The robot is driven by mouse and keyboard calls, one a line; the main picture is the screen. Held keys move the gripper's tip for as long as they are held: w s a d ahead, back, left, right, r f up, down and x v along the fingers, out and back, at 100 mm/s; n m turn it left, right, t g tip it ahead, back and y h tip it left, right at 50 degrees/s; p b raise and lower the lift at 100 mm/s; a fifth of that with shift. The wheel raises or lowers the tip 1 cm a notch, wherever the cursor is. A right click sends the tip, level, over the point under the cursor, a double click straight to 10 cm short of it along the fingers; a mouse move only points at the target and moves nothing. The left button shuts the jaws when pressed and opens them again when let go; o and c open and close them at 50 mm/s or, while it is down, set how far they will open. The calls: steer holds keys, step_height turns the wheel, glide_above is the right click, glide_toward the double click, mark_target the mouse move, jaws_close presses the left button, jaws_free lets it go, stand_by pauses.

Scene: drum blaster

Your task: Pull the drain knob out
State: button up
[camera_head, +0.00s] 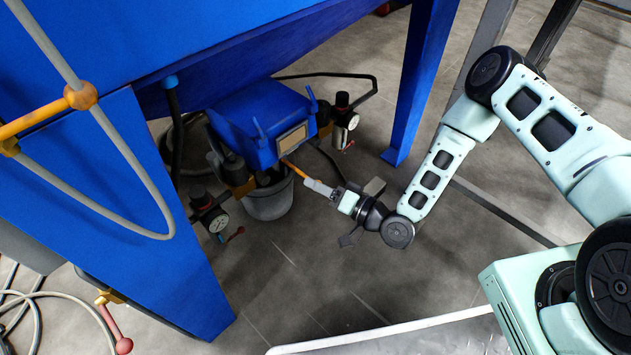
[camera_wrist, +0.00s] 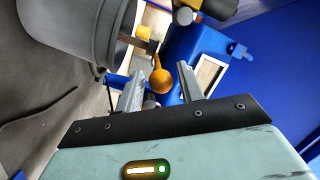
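In the wrist view an orange ball knob (camera_wrist: 161,80) on a yellow rod shows in front of the blue box (camera_wrist: 185,45). I take it for the drain knob. In the head view an orange rod (camera_head: 296,171) runs from below the blue box (camera_head: 262,120) toward my gripper (camera_head: 314,184); its ball end is not clear there. My gripper (camera_wrist: 160,70) is open, with one finger on each side of the knob in the wrist picture. A gap shows on each side of the knob. I cannot tell how deep it sits between the fingers.
A grey bucket (camera_head: 268,200) stands under the box. Pressure gauges (camera_head: 209,210) with red handles flank the box. Blue machine legs (camera_head: 408,85) stand on both sides. A grey hose (camera_head: 120,147) hangs at left. The tiled floor at the front is clear.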

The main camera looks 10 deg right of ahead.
steer(key=shift+o, duration=0.2)
steer(key=shift+w, duration=0.1)
steer(key=p+v, duration=0.5)
steer(key=v, duration=1.2)
steer(key=shift+d+p, duration=0.15)
steer(key=shift+p, duration=0.25)
steer(key=shift+s, duration=0.3)
